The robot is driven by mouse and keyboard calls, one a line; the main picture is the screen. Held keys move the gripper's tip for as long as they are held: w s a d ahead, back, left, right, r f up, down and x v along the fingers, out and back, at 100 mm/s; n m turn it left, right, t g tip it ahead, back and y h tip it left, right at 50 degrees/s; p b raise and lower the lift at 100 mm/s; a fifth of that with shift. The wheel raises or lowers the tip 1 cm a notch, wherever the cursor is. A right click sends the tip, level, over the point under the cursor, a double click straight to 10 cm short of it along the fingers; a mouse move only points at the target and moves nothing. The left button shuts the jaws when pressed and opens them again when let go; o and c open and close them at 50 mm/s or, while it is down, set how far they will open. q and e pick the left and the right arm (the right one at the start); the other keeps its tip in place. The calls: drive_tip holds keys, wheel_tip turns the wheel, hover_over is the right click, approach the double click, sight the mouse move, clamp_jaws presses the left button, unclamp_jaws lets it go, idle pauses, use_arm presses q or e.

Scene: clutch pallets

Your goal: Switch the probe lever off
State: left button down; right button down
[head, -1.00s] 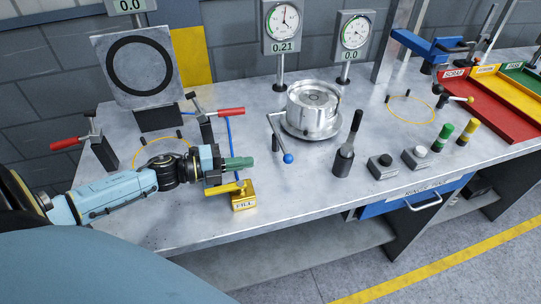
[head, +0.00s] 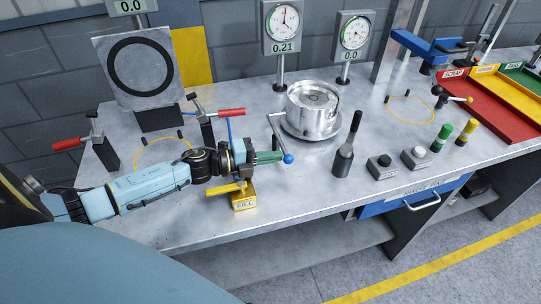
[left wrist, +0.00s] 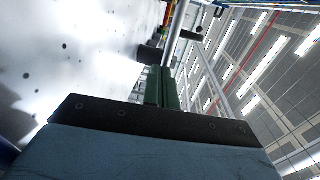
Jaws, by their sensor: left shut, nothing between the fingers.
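A bent metal lever with a blue ball knob (head: 288,159) stands at the left of the round silver clutch fixture (head: 313,108); no label marks it as the probe lever. My left gripper (head: 279,156) reaches in from the left with its green fingers together and empty. The fingertips are right beside the blue knob; I cannot tell if they touch it. In the left wrist view the green fingers (left wrist: 161,87) are closed side by side, with a dark round piece just past them. My right gripper is not in view.
A yellow FILL block (head: 243,199) with a yellow handle sits just below my left wrist. Red-handled clamps (head: 208,125) stand behind the arm. A black-handled tool (head: 345,150) stands right of the lever. Two gauges (head: 282,28) stand behind the fixture.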

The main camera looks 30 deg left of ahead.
sight(287, 154)
use_arm(q)
drive_tip(key=w+d, duration=0.2)
drive_tip(key=d, duration=0.1)
drive_tip(key=shift+w+d, duration=0.15)
drive_tip(key=shift+w, duration=0.1)
drive_tip(key=shift+r, duration=0.1)
drive_tip(key=v, duration=1.3)
drive_tip(key=shift+s+a, duration=0.2)
drive_tip(key=shift+a, duration=0.1)
